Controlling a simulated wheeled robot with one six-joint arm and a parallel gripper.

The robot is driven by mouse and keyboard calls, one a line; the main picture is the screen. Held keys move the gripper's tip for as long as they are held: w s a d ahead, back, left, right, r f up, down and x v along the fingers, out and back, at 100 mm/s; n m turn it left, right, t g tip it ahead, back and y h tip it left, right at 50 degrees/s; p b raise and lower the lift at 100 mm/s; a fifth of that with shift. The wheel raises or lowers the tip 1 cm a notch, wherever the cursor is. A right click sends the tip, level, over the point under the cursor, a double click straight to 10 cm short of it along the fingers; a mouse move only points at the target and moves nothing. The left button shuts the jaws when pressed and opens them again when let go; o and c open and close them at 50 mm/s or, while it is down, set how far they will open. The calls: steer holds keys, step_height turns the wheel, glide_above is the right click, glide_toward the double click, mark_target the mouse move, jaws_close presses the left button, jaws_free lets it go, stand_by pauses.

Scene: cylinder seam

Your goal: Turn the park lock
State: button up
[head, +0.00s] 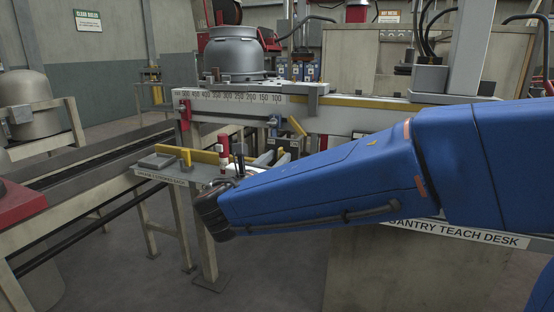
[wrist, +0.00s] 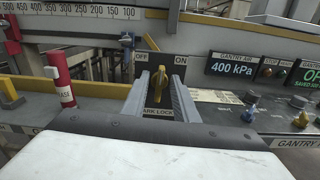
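The park lock (wrist: 158,84) is a yellow knob on a grey panel in the wrist view. OFF is marked at its upper left and ON at its upper right, with a PARK LOCK label below, partly covered. The knob looks roughly upright; I cannot tell its exact setting. My gripper (wrist: 160,88) has its two grey ribbed fingers apart, one on each side of the knob. Gaps seem to show between knob and fingers. In the head view, my blue arm covers that area and the knob is not visible.
Right of the knob are a 400 kPa gantry air display (wrist: 233,68) and several small coloured controls. A red and white post (wrist: 61,84) stands to the left, near a yellow rail (wrist: 90,87). A scaled beam (head: 245,98) crosses behind, with a grey vessel (head: 234,52) above it.

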steer(key=shift+w+d, duration=0.1)
steer(key=shift+w, duration=0.05)
jaws_close()
steer(key=shift+n, duration=0.4)
steer(key=n, duration=0.8)
steer(key=shift+w+a+f+n, duration=0.1)
steer(key=shift+a+f+n, duration=0.05)
steer(key=shift+a+n, duration=0.15)
stand_by(0.4)
